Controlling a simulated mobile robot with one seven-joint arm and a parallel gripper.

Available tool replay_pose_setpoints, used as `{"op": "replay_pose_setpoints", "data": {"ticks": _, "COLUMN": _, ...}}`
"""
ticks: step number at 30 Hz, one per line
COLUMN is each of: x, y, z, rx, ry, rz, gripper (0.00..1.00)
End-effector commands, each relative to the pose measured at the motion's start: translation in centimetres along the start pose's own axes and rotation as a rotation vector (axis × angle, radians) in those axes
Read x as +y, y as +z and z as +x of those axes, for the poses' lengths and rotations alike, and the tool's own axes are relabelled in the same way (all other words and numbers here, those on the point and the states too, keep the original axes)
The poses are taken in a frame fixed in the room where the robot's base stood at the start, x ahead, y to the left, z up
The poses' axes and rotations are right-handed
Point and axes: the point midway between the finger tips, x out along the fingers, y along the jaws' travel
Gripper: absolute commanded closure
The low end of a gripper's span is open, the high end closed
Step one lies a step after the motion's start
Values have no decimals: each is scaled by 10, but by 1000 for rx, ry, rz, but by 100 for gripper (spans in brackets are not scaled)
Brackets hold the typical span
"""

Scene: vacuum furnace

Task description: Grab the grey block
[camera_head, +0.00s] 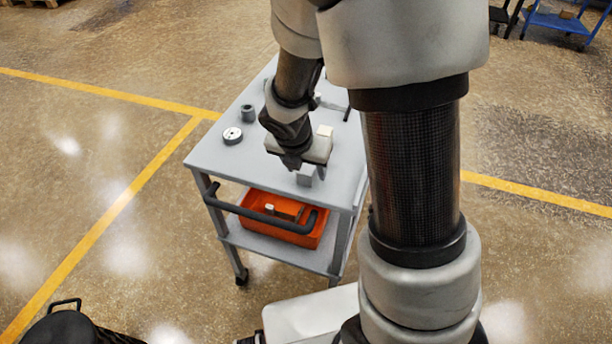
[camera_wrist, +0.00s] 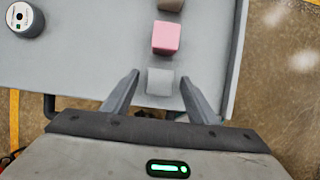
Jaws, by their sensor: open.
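The grey block (camera_wrist: 160,82) shows in the wrist view near the cart top's edge, between the tips of my two fingers. My gripper (camera_wrist: 160,86) is open, with one finger on each side of the block and a gap visible on both sides. In the head view my gripper (camera_head: 308,172) points down over the near end of the cart top, and its body hides most of what lies beneath it. I cannot tell from these views how far the fingertips are above the cart top.
A pink block (camera_wrist: 166,37) sits just beyond the grey block, with a brownish block (camera_wrist: 171,5) past it. A white-topped round part (camera_head: 232,135) and a dark grey cylinder (camera_head: 248,113) stand left on the cart top (camera_head: 212,153). An orange bin (camera_head: 258,201) is on the lower shelf.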

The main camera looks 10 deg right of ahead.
Motion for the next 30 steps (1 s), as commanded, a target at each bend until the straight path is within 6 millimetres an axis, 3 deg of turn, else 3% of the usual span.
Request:
{"op": "replay_pose_setpoints", "data": {"ticks": 3, "x": 0, "y": -1, "z": 16, "rx": 0, "ry": 0, "rz": 0, "gripper": 47}}
{"op": "replay_pose_setpoints", "data": {"ticks": 10, "x": 0, "y": 0, "z": 15, "rx": -1, "ry": 1, "rz": 1, "gripper": 49}}
{"op": "replay_pose_setpoints", "data": {"ticks": 18, "x": 0, "y": 0, "z": 15, "rx": 0, "ry": 1, "rz": 1, "gripper": 94}}
{"op": "replay_pose_setpoints", "data": {"ticks": 26, "x": 1, "y": 2, "z": 12, "rx": -1, "ry": 2, "rz": 1, "gripper": 95}}
{"op": "replay_pose_setpoints", "data": {"ticks": 30, "x": 1, "y": 10, "z": -7, "rx": -3, "ry": 3, "rz": 5, "gripper": 95}}
